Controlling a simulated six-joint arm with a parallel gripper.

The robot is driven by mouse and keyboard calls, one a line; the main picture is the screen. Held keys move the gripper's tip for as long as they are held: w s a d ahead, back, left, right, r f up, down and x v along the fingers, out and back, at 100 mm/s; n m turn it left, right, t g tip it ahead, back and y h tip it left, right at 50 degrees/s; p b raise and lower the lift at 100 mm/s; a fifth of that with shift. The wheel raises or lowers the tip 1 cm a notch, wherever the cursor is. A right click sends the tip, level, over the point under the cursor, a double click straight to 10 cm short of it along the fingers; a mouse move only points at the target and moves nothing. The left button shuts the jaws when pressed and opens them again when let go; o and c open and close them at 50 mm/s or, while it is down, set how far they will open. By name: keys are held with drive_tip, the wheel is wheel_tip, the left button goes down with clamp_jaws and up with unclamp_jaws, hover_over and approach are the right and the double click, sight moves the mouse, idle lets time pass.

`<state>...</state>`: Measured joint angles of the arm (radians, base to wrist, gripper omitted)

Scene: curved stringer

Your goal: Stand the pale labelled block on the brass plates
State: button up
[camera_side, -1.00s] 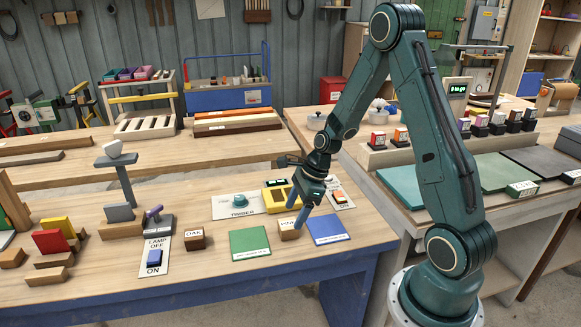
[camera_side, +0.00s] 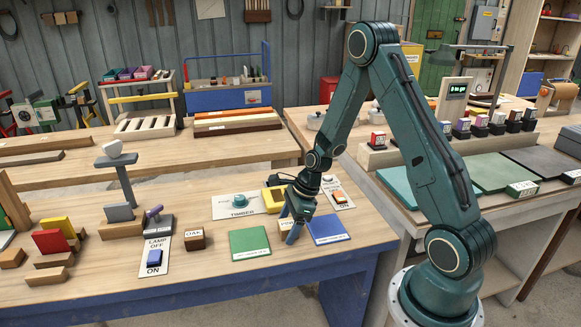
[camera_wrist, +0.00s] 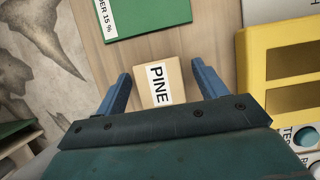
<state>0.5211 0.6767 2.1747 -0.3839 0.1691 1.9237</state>
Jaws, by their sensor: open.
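The pale block labelled PINE (camera_wrist: 153,85) stands on the wooden bench, and its label faces the wrist camera. In the side view the PINE block (camera_side: 284,224) is partly hidden by my gripper (camera_side: 292,236). My gripper (camera_wrist: 161,77) is open, with one blue finger on each side of the block in the wrist view. Gaps show between the fingers and the block; I cannot tell how low the fingertips are. Two brass-coloured plates (camera_wrist: 291,53) are set in a yellow instrument (camera_wrist: 252,75) at the right of the wrist view; the instrument (camera_side: 268,208) is mostly behind my gripper in the side view.
A green card (camera_side: 249,243) and a blue card (camera_side: 328,229) lie near the PINE block. A dark OAK block (camera_side: 195,239) and a lamp switch panel (camera_side: 155,258) stand to the left.

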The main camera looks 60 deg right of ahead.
sight(287, 220)
idle(0.3)
drive_tip(key=c, duration=1.1)
drive_tip(key=shift+r, duration=0.15)
wheel_tip(287, 220, up, 20)
drive_tip(key=shift+f, duration=0.1)
idle(0.7)
drive_tip(key=w+d+f, duration=0.2)
drive_tip(key=w+d, duration=0.1)
drive_tip(key=d, duration=0.1)
drive_tip(key=w+d+f, duration=0.3)
drive_tip(key=d, duration=0.1)
drive_tip(key=w+d+f, duration=0.2)
drive_tip(key=d, duration=0.2)
drive_tip(key=shift+w+d+f, duration=0.2)
drive_tip(key=shift+w+f, duration=0.2)
